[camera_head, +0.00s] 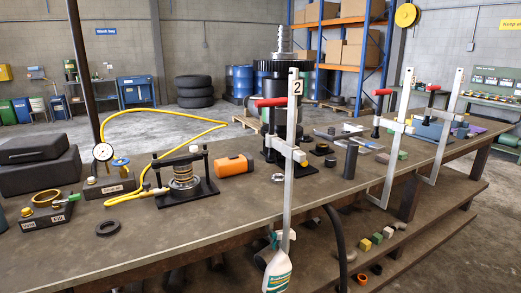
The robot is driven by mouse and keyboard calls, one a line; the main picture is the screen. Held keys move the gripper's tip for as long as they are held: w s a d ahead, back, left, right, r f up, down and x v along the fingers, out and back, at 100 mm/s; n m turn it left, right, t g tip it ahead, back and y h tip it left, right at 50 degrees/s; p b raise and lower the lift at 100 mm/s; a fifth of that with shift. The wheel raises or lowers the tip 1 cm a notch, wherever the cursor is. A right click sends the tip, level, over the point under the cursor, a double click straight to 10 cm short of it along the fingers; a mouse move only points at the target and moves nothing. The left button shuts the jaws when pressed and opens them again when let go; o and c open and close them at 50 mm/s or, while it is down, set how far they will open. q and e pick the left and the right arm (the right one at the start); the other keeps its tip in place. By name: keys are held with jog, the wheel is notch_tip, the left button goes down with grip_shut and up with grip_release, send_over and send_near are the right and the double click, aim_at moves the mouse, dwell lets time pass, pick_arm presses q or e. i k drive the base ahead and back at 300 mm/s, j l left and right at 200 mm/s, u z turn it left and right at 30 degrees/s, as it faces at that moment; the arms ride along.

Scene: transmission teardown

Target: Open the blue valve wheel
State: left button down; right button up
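A small blue valve wheel (120,162) with a brass-coloured part stands above a dark labelled block (108,188) on the left half of the workbench. A round white pressure gauge (103,152) stands just left of the wheel. A yellow hose (160,112) loops from near the gauge over to a black press frame (183,178) on the right. The wheel is small in this view, so I cannot tell how far it is turned. Neither of my grippers shows in this view.
Black cases (40,160) stand left of the wheel. A second block with a brass ring (46,198) lies in front of them. An orange cylinder (234,165) and upright bar clamps (290,170) stand to the right. The bench front near a black ring (108,228) is mostly clear.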

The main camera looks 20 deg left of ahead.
aim_at(122, 162)
jog(key=u, duration=1.4)
